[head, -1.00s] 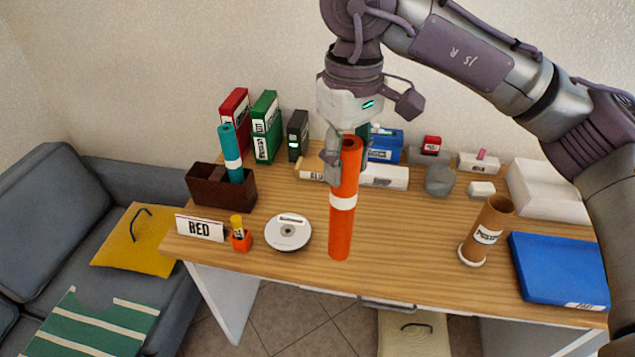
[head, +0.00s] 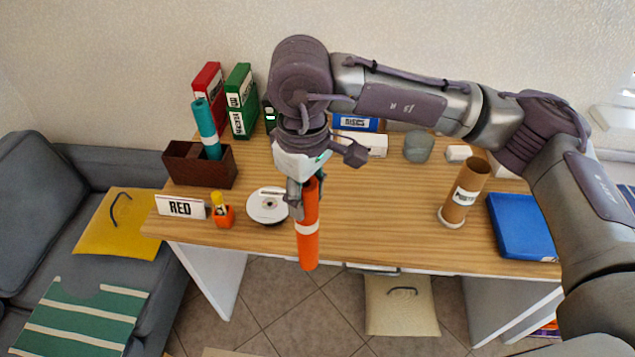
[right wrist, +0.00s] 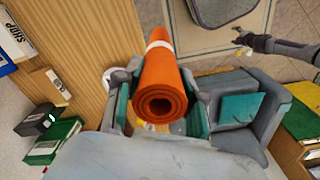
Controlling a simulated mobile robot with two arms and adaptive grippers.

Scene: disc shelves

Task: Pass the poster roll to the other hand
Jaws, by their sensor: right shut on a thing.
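The orange poster roll (head: 308,240) with a white band hangs upright in the head view, its lower end in front of the desk's front edge. My right gripper (head: 302,190) is shut on its upper part. In the right wrist view the roll (right wrist: 160,85) lies between the two fingers of the right gripper (right wrist: 160,95), its open end facing the camera. My left gripper does not show in the head view. A grey arm part with a small gripper-like end (right wrist: 245,40) shows at the upper right of the right wrist view; its jaw state is unclear.
The wooden desk (head: 370,230) holds a disc spindle (head: 267,206), a RED sign (head: 181,207), a brown box (head: 185,165) with a teal roll (head: 206,130), a brown tube (head: 464,192) and a blue folder (head: 522,225). A grey sofa (head: 75,170) stands left.

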